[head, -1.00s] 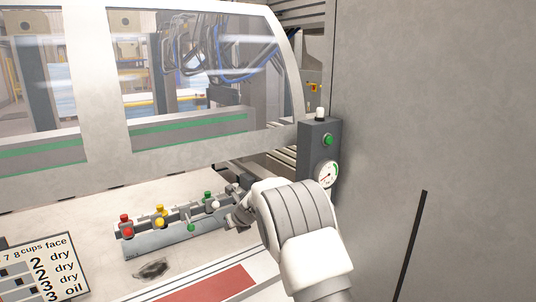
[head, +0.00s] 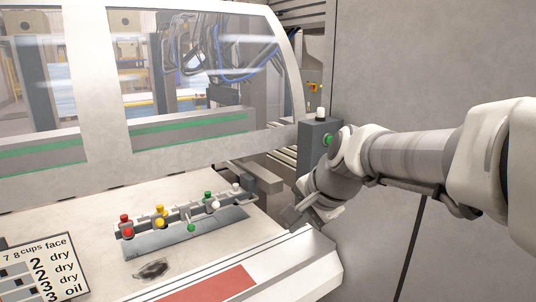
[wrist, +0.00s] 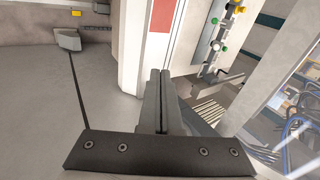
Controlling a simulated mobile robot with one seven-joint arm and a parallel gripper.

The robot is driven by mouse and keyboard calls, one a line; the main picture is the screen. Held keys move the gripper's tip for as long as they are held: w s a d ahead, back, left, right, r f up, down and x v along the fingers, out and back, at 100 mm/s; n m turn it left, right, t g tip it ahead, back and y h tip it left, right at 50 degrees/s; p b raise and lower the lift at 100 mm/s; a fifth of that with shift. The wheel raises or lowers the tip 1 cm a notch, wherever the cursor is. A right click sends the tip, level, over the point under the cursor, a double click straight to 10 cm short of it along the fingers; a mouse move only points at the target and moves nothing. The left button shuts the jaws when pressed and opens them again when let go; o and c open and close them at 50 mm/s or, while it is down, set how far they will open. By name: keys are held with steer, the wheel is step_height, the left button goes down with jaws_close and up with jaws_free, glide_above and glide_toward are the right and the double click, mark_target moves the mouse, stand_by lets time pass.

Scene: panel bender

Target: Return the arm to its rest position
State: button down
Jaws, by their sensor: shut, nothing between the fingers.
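My arm reaches in from the right edge of the head view, in front of the grey wall. My gripper (head: 296,217) hangs over the right end of the machine's pale table (head: 100,215). It points down and to the left, apart from the button row. In the wrist view my gripper's two dark fingers (wrist: 159,100) lie together with nothing between them. The arm hides the round gauge on the grey control box (head: 314,145).
A rail (head: 185,240) with red, yellow, green and white buttons and a small green-knobbed lever stands on the table. A red plate (head: 215,287) lies at the front edge. A clear guard window (head: 195,70) rises behind. A sign (head: 45,270) stands at lower left.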

steer(key=s+d+f+n+h, duration=0.1)
steer(key=s+d+n, duration=0.3)
steer(key=s, duration=0.6)
steer(key=s+d+f+n+h, duration=0.2)
steer(key=s+d+n, duration=0.2)
steer(key=s, duration=0.5)
steer(key=shift+s+d+f+n+g, duration=0.3)
steer(key=shift+s+d+f+n, duration=0.1)
steer(key=shift+n, duration=0.7)
